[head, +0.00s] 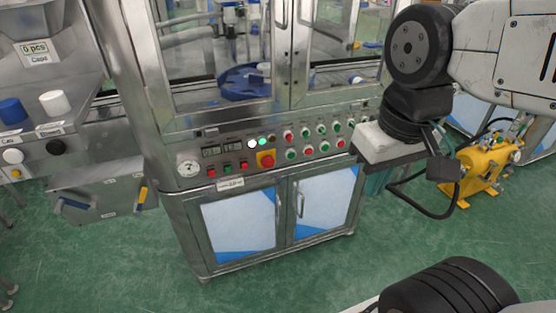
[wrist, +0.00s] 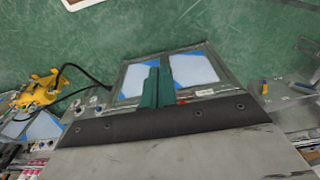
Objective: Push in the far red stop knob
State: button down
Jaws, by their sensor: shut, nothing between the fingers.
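The gripper body hides most of the panel there.
Rows of red and green buttons (head: 318,138) and a gauge (head: 188,168) share the panel. A glazed enclosure rises above it. A yellow machine (head: 478,170) with a black hose stands at the right. Green floor is open before the cabinet doors (head: 238,222).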

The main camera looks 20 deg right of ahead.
aim_at(268, 162)
jog(key=w+d+f+m+t, duration=0.15)
jog(key=w+f, duration=0.25)
jog(key=w, duration=0.4)
jog(key=w+d+f+m+t+h, duration=0.15)
jog(key=w+f, duration=0.25)
jog(key=w, duration=0.4)
jog(key=w+f+m+t+y, duration=0.1)
jog(key=w+f+m, duration=0.2)
jog(key=w+f, duration=0.3)
jog(key=w+a+f+m+t+y, duration=0.1)
jog(key=w+a+f+m+y, duration=0.1)
jog(key=w+f, duration=0.3)
jog(key=w+a+f+m+t+y, duration=0.2)
jog(key=w+f, duration=0.3)
jog(key=f, duration=0.6)
jog(key=shift+a+m+t, duration=0.3)
jog(key=shift+a+m, duration=0.2)
jog(key=shift+a, duration=0.3)
jog(key=shift+w+f, duration=0.1)
jog(key=w, duration=0.8)
jog(key=shift+w, duration=0.4)
jog(key=shift+w, duration=0.1)
